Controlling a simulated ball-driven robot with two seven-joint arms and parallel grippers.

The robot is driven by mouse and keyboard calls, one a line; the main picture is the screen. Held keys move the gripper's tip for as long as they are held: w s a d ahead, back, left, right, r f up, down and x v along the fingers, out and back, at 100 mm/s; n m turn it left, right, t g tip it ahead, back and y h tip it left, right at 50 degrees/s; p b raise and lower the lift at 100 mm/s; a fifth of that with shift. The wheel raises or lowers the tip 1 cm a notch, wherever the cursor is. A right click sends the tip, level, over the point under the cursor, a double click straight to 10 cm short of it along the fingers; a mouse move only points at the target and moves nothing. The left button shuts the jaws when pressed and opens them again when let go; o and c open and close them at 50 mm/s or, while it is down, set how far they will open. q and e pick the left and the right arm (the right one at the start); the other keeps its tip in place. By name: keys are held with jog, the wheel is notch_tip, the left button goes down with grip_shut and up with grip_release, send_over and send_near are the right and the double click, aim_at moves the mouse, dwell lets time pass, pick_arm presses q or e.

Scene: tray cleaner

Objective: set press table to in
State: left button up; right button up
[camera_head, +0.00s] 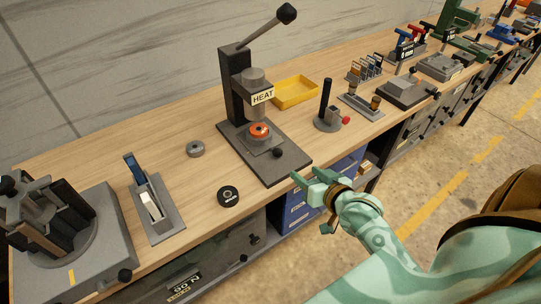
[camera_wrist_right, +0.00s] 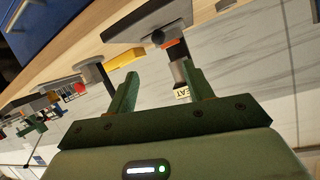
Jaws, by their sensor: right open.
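The heat press (camera_head: 234,95) stands on the wooden bench, with a dark column, a raised lever and a HEAT label. Its small press table (camera_head: 263,146) lies on the base plate (camera_head: 285,162) under the heating head (camera_head: 255,80). An orange ring-shaped piece (camera_head: 259,130) sits on the table, and a black knob (camera_head: 277,153) is at its front. My right gripper (camera_head: 308,180) is open and empty at the bench's front edge, apart from the knob. The right wrist view shows the knob (camera_wrist_right: 158,37) beyond the open fingers (camera_wrist_right: 160,76). My left gripper is not in view.
A black post with a red knob (camera_head: 328,110) stands right of the press. A yellow tray (camera_head: 295,92) is behind. A dark round puck (camera_head: 228,196) and a grey ring (camera_head: 196,149) lie to the left. Bench surface between them is clear.

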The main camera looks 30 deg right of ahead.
aim_at(280, 154)
jog(key=b+x, duration=0.4)
jog(key=x, duration=1.2)
jog(key=shift+d+f, duration=0.15)
jog(key=shift+d, duration=0.05)
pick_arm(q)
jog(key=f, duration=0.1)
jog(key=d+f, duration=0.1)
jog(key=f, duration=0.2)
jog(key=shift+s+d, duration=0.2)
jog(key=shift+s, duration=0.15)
pick_arm(e)
jog(key=shift+w, duration=0.1)
